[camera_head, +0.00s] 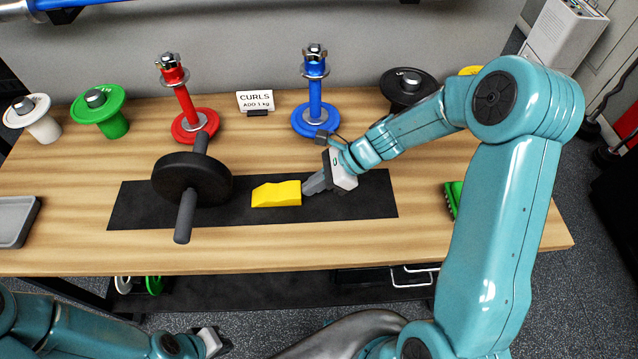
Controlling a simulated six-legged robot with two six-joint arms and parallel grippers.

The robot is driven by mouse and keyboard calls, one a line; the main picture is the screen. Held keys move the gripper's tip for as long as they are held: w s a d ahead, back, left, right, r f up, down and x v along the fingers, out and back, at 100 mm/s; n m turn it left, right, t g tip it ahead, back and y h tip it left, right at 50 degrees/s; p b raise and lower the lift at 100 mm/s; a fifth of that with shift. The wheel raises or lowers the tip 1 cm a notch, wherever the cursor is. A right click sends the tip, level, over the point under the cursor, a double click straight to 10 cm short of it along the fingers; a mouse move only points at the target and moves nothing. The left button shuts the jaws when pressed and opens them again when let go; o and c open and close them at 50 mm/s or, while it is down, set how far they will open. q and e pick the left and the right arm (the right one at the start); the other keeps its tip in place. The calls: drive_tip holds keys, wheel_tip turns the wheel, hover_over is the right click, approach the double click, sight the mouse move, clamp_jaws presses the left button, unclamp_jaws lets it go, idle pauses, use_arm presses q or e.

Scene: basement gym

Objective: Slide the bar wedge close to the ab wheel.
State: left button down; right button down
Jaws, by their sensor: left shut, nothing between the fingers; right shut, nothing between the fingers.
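The yellow bar wedge (276,194) lies on a black mat (350,201) on the wooden table. The ab wheel (192,180), a black wheel with grey handles, stands on the left part of the same mat. A small gap of mat separates the wedge from the wheel. My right gripper (308,187) is shut and empty, with its fingertips at the right end of the wedge; whether they touch it I cannot tell. My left gripper (215,342) is shut and empty, low in the picture in front of the table.
Green (100,112) and white (36,117) weights stand at the back left. A grey tray (14,220) lies at the left edge. A green object (453,199) sits right of the mat.

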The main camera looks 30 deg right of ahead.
sight(274, 193)
drive_tip(key=w+a, duration=0.1)
drive_tip(key=a, duration=0.1)
drive_tip(key=w+a, duration=0.1)
drive_tip(key=a, duration=0.3)
drive_tip(key=shift+w+a+b, duration=0.3)
drive_tip(key=shift+w+a, duration=0.1)
